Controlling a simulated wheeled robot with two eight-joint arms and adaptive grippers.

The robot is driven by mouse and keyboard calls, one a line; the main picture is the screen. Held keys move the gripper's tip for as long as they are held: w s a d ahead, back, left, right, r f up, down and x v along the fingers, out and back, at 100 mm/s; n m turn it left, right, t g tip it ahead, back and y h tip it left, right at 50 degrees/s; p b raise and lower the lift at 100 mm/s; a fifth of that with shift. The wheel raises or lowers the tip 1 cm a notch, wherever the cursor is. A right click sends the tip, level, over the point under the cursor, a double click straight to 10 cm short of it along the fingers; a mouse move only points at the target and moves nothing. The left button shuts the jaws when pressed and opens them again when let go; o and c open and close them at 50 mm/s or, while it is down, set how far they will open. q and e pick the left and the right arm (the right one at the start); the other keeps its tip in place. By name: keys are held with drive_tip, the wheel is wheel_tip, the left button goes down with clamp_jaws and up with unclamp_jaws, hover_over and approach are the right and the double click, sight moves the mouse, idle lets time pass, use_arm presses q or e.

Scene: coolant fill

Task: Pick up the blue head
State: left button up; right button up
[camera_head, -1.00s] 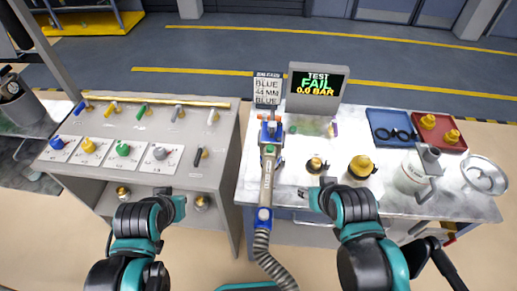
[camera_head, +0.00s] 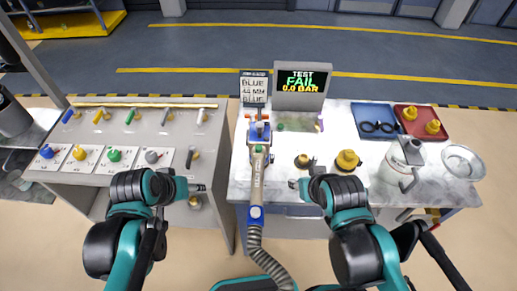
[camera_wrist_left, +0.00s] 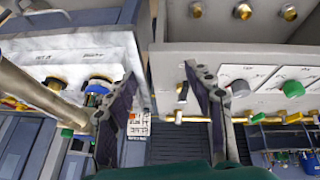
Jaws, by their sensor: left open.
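My left gripper (camera_head: 200,188) is at the right front of that bench, well right of the blue head.
A hose-fed filling tool (camera_head: 257,180) lies on the right bench. A screen (camera_head: 301,80) reads "TEST FAIL 0.0 BAR"; a sign (camera_head: 254,87) reads "BLUE 44 MM BLUE". Brass fittings (camera_head: 347,160), a canister (camera_head: 400,160) and trays (camera_head: 380,121) stand there. A gap separates the benches.

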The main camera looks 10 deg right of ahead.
sight(255, 167)
use_arm(q)
drive_tip(key=w+d+r+g+h+p, duration=0.1)
drive_tip(key=d+g+p, duration=0.1)
drive_tip(key=d, duration=0.3)
drive_tip(key=w+d+r+m+g+h+p, duration=0.1)
drive_tip(key=d+r+g+h+p, duration=0.1)
drive_tip(key=d, duration=0.4)
drive_tip(key=w+d+r+m+g+h+p, duration=0.1)
drive_tip(key=w+d+g+p, duration=0.1)
drive_tip(key=d, duration=0.3)
drive_tip(key=shift+w+d+r+g+h+p, duration=0.1)
drive_tip(key=shift+d+r+g+h+p, duration=0.2)
drive_tip(key=shift+p, duration=0.6)
drive_tip(key=x, duration=0.2)
drive_tip(key=b+x, duration=0.1)
drive_tip(key=x, duration=0.2)
drive_tip(key=shift+w+d+f, duration=0.15)
drive_tip(key=shift+w+f, duration=0.05)
drive_tip(key=shift+f, duration=0.1)
drive_tip(key=shift+c, duration=0.3)
drive_tip(key=shift+r, duration=0.1)
clamp_jaws()
